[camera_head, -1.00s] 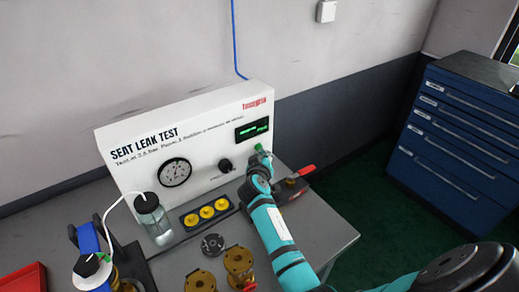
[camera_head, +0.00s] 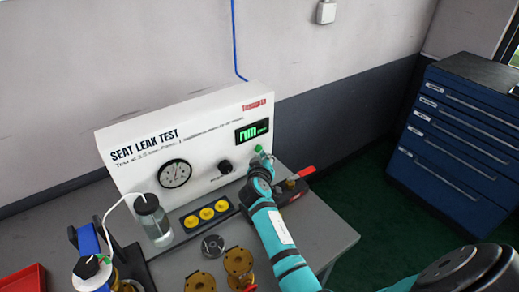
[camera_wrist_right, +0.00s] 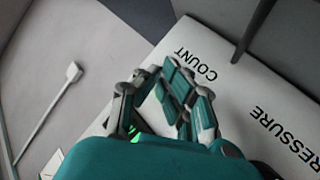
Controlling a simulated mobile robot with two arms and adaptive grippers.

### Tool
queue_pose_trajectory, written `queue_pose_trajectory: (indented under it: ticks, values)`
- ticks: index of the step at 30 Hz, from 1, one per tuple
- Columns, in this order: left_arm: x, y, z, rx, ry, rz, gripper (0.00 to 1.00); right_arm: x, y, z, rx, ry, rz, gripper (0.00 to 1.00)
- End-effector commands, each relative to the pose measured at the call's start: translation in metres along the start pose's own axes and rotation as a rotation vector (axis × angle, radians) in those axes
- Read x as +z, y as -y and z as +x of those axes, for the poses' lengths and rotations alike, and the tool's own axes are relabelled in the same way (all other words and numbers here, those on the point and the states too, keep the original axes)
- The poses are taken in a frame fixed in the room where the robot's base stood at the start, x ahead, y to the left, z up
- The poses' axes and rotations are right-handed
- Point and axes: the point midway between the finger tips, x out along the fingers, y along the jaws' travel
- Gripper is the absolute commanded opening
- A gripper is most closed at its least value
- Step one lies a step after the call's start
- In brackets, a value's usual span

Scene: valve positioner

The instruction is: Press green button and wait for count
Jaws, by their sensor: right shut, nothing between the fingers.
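The white seat leak test panel (camera_head: 215,140) stands at the back of the bench. Its display (camera_head: 252,131) shows large green characters that look like "run". The green button (camera_head: 259,148) is just below the display, partly hidden by my right gripper (camera_head: 263,158), which is shut and empty right at it. Whether a fingertip touches the button cannot be told. In the right wrist view my gripper fingers (camera_wrist_right: 165,98) are close to the panel, near the word COUNT, with a bit of green showing between them. My left gripper is not in view.
A pressure gauge (camera_head: 174,173) and a dark knob (camera_head: 225,167) are on the panel. A glass jar (camera_head: 153,220), a strip with yellow parts (camera_head: 206,214), brass fittings (camera_head: 238,262) and a red-handled clamp (camera_head: 300,175) are on the bench (camera_head: 325,230). A blue drawer cabinet (camera_head: 455,140) stands at right.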

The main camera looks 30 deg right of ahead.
Motion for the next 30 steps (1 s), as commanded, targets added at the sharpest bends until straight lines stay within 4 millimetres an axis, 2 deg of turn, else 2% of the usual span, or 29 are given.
queue_pose_trajectory:
  ticks: [14,30]
  values:
    - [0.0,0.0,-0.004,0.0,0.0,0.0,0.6,0.004,-0.004,-0.006,0.0,0.001,0.0,0.0]
    - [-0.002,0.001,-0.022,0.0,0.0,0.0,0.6,0.028,-0.028,-0.039,0.0,0.001,-0.001,0.0]
